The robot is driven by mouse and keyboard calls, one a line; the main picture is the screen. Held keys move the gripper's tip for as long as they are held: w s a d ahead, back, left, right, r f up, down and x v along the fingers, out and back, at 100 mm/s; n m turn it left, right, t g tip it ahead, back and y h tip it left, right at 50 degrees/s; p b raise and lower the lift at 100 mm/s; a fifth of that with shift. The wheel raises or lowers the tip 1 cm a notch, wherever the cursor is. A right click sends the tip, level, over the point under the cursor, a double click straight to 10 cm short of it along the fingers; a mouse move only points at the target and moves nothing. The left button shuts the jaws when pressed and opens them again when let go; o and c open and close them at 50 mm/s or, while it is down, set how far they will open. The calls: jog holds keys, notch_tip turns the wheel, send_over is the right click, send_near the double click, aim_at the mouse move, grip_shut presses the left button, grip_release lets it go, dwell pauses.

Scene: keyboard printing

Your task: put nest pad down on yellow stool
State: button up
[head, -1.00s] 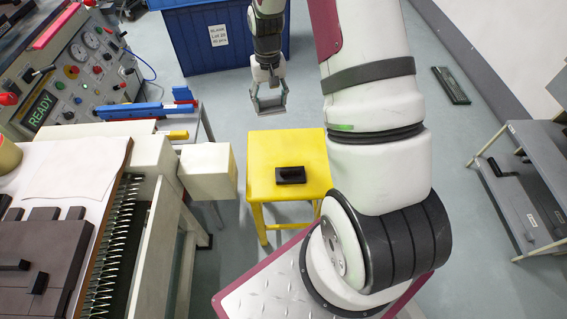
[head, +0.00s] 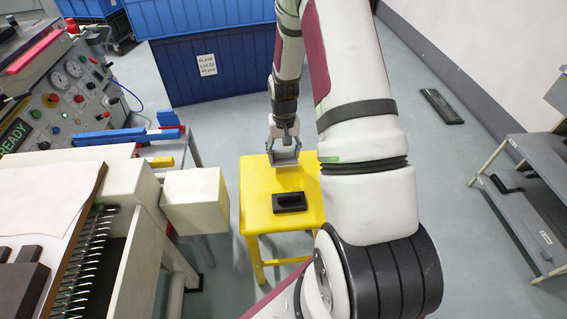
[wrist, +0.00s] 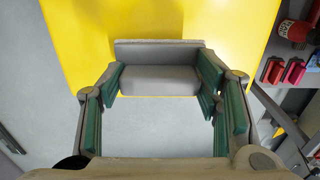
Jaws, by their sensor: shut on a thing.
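The yellow stool (head: 257,217) stands in the middle of the head view, and its bright top fills the upper part of the wrist view (wrist: 85,60). My gripper (head: 284,154) is over the stool's far edge. Its green-lined fingers (wrist: 160,95) are shut on a grey block-like piece (wrist: 158,78), which I take for the nest pad. The piece spans between the fingers, with the yellow top behind it. I cannot tell whether it touches the stool. A black piece with a raised handle (head: 290,202) lies on the stool, nearer than my gripper.
A cream block on the machine (head: 195,200) juts out left of the stool. Blue crates (head: 210,60) stand behind it. A grey shelf (head: 545,165) is at the right, and a black tray (head: 441,106) lies on the floor. My arm hides the floor right of the stool.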

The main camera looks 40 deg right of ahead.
aim_at(284, 158)
jog(key=shift+f+b, duration=0.4)
jog(key=shift+f, duration=1.45)
jog(key=shift+f, duration=0.1)
jog(key=o, duration=1)
